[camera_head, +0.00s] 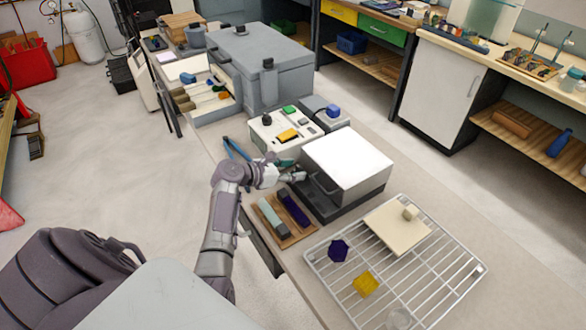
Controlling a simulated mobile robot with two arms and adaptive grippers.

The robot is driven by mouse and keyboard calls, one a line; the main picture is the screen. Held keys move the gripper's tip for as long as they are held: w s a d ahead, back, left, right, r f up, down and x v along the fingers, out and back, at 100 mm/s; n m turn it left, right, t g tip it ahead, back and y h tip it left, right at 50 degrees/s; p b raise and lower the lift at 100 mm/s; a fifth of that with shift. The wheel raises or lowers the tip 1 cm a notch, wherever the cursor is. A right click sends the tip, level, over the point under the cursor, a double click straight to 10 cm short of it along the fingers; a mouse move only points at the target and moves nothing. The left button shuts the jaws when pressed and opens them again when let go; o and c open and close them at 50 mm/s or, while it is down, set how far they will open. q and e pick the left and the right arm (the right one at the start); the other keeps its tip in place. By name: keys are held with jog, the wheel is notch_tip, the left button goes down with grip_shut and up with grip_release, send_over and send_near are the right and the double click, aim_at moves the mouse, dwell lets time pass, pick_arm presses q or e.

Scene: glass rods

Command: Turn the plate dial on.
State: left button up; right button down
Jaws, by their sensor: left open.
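My left gripper (287,170) is at the near left side of a low dark unit with a broad white top (348,160), close to its handle. Its fingers look small and partly merge with the unit behind them; nothing shows held in them. Behind it stands a pale control box (262,133) with a black knob (267,119), a green part (290,109) and a yellow part (288,135). A small grey box beside it carries a blue knob (333,110). I cannot tell which knob is the plate dial or how it is set. My right gripper is out of view.
A wooden tray (300,238) with a pale bar and a dark purple bar lies near my left forearm. A wire rack (459,270) at the front right holds a cream slab and coloured pieces. Blue-handled pliers (234,149) lie at the bench edge. A large grey chest (270,60) stands behind.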

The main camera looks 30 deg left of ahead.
pick_arm(q)
jog(key=shift+w+d+f, duration=0.1)
jog(key=shift+w+d, duration=0.05)
jog(key=shift+w, duration=0.05)
jog(key=shift+c, duration=0.3)
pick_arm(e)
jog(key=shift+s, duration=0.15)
pick_arm(q)
jog(key=shift+s, duration=0.1)
jog(key=shift+c, duration=1.3)
grip_shut()
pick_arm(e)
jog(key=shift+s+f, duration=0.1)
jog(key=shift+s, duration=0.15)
